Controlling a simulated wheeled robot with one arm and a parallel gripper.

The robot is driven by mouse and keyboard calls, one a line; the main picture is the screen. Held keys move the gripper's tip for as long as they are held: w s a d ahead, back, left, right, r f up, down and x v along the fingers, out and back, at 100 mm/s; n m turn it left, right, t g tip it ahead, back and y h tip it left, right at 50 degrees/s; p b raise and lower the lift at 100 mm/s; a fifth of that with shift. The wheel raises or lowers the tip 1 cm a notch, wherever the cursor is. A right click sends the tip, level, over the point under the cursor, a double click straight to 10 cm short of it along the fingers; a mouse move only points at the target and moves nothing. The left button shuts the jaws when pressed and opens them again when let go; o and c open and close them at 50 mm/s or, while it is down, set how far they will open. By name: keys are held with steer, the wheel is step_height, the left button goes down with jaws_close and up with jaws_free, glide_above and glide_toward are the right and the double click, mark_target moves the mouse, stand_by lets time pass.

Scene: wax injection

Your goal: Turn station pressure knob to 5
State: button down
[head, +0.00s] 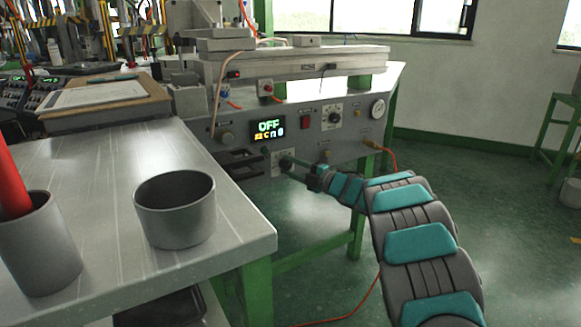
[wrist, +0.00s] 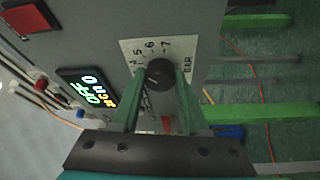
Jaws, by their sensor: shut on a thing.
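The pressure knob (wrist: 160,73) is a round black knob on a pale dial plate (wrist: 140,48) marked 5, 6, 7 and BAR in the wrist view. My gripper (wrist: 158,88) has its two green fingers on either side of the knob and is shut on it. In the head view my gripper (head: 291,167) reaches the lower front of the grey station panel (head: 225,150), at the knob (head: 286,162). The fingers cover part of the dial's lower scale, and I cannot make out a pointer on the knob.
A red switch (head: 306,122), another dial knob (head: 335,117) and a round gauge (head: 377,108) are nearby. A grey table (head: 120,165) with a cup (head: 175,215) stands left.

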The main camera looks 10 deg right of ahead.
stand_by(0.4)
steer(key=shift+c, duration=2.1)
jaws_free()
steer(key=v, duration=0.7)
steer(key=shift+s+d, duration=0.3)
steer(key=shift+d, duration=0.05)
